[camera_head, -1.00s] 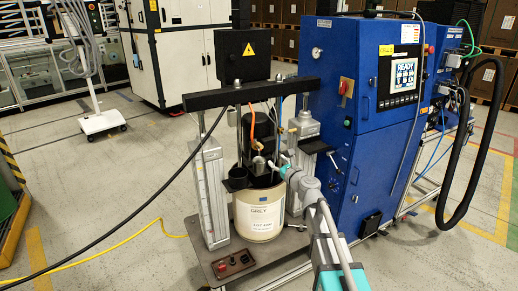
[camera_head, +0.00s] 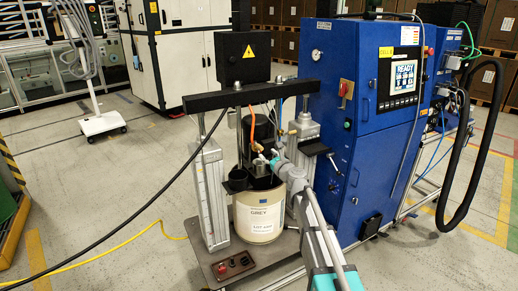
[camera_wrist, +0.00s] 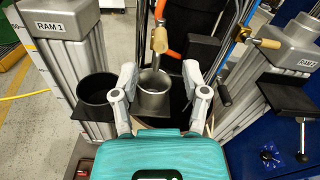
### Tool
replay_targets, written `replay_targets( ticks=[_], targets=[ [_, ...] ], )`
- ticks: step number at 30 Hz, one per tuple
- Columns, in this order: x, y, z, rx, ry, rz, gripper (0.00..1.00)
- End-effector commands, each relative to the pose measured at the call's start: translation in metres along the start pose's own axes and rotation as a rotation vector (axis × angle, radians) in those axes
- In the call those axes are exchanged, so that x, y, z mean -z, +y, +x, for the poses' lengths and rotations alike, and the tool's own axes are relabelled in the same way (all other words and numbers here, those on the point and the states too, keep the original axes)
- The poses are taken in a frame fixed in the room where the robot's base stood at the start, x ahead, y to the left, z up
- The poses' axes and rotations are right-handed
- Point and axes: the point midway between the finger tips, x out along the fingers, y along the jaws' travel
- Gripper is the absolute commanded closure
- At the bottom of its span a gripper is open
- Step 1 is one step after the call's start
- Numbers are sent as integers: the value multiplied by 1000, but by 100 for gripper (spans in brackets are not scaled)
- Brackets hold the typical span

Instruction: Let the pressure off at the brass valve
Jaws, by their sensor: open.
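A brass valve (camera_wrist: 160,40) hangs at the lower end of the orange hose, near the top middle of the wrist view. In the head view this brass fitting (camera_head: 257,147) is small, just above my gripper. A second brass-coloured fitting (camera_wrist: 264,43) sits on the blue line to the right, and I cannot tell from looks alone which one is the pressure valve. My gripper (camera_wrist: 159,72) is open, its fingers spread either side of the view below the hose valve, holding nothing. In the head view my gripper (camera_head: 266,159) is above the pail, its fingers partly blurred.
Ram columns (camera_wrist: 63,60) stand on both sides. The pail labelled GREY (camera_head: 259,217) is beneath. A blue cabinet (camera_head: 360,150) is to the right.

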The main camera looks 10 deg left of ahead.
Motion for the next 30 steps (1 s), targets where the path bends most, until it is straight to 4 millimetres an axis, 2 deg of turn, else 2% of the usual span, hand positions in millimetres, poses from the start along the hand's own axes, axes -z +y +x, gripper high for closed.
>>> replay_targets(
  ticks=[1, 3, 12, 18, 28, 30],
  targets=[
    [0, -1, 12, -1, 0, 0, 42],
    [0, -1, 23, 0, 0, 0, 42],
    [0, -1, 59, 0, 0, 0, 42],
    [0, 0, 69, 1, 0, 0, 42],
    [0, 0, 69, 1, 0, 0, 42],
    [0, 0, 69, 1, 0, 0, 53]
  ],
)
